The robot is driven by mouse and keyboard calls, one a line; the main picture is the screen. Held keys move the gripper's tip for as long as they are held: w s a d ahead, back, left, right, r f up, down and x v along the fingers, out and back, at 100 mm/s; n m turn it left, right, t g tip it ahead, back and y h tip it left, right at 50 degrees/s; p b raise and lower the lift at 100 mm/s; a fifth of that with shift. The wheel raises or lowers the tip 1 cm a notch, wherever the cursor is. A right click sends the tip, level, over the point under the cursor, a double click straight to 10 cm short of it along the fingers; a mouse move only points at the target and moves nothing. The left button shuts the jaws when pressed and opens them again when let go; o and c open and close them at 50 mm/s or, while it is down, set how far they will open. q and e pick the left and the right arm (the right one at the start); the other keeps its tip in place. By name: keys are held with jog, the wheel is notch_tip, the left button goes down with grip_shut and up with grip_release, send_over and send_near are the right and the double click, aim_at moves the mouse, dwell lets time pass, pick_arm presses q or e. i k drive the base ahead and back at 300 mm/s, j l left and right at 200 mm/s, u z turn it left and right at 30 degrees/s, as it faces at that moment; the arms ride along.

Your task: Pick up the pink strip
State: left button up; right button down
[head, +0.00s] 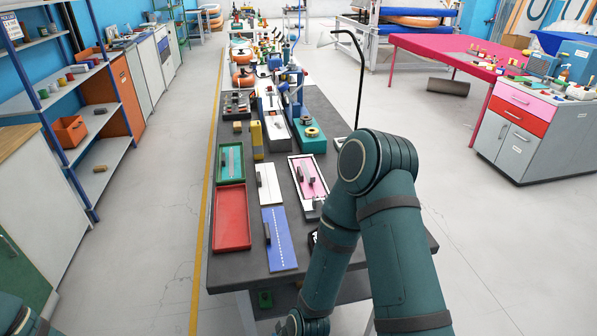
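The pink strip (316,178) lies in a white-edged tray (295,164) on the dark workbench, right of centre. A small grey block sits at the strip's left side, and part of the tray's right side is close to or behind my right arm in the picture. My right arm rises from the bottom, bends at the elbow and runs back down to the bottom edge; its gripper is out of the frame. Only a bit of my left arm shows at the lower left corner, and its gripper is also out of the frame.
The dark workbench (222,270) also bears a red tray (231,220), a green tray (222,176), a white board (270,190) and a blue board (281,245). A thin black lamp stand (361,90) rises beyond the pink strip. Tools crowd the bench's far end.

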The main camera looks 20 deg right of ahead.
aim_at(311, 185)
jog(key=z, duration=1)
jog(key=i+l, duration=0.05)
